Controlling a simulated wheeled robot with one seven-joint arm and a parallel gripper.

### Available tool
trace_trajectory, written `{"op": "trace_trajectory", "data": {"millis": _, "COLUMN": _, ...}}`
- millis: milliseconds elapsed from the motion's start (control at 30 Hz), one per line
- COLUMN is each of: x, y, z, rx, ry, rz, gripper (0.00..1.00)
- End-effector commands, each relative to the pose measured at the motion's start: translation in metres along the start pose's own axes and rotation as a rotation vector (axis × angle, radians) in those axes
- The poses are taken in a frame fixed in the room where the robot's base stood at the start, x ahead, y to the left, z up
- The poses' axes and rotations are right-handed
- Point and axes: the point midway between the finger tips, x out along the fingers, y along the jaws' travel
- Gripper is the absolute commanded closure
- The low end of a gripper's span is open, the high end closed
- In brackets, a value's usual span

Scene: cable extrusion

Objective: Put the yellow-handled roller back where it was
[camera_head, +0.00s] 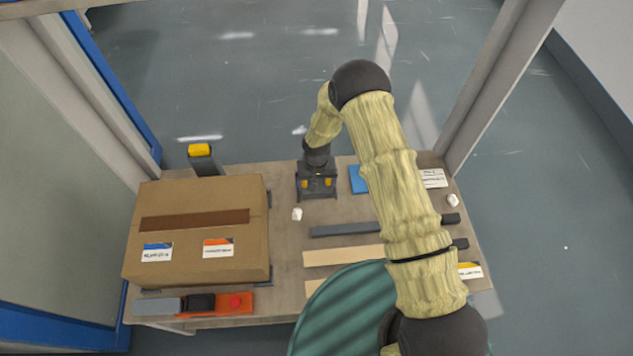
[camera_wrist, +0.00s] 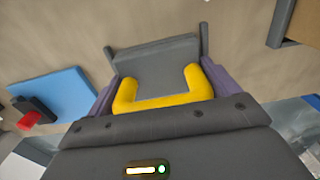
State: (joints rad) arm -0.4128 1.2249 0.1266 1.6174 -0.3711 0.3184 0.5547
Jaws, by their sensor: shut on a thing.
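The yellow-handled roller (camera_wrist: 160,97) shows in the wrist view as a yellow U-shaped handle around a dark grey body with a grey bar at its far end. My gripper (camera_head: 316,184) is shut on it, with a purple-grey finger on each side of the handle. In the head view my gripper is low over the back middle of the table (camera_head: 285,255), and only small yellow patches of the roller (camera_head: 328,182) show. I cannot tell whether the roller touches the tabletop.
A cardboard box (camera_head: 205,220) fills the table's left, with a yellow-topped dark post (camera_head: 201,160) behind it. A blue pad (camera_head: 358,178) lies right of my gripper. Strips (camera_head: 343,255) and a green ribbed round thing (camera_head: 340,310) lie in front. An orange-grey tool (camera_head: 195,304) lies front left.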

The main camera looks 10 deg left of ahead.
Motion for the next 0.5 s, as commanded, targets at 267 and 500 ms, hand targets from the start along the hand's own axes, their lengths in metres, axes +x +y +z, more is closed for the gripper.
{"op": "trace_trajectory", "data": {"millis": 267, "x": 0.0098, "y": 0.0012, "z": 0.0024, "rx": 0.001, "ry": -0.005, "rz": 0.001, "gripper": 0.59}}
{"op": "trace_trajectory", "data": {"millis": 500, "x": 0.0096, "y": 0.0013, "z": 0.0024, "rx": 0.001, "ry": -0.005, "rz": 0.001, "gripper": 0.0}}
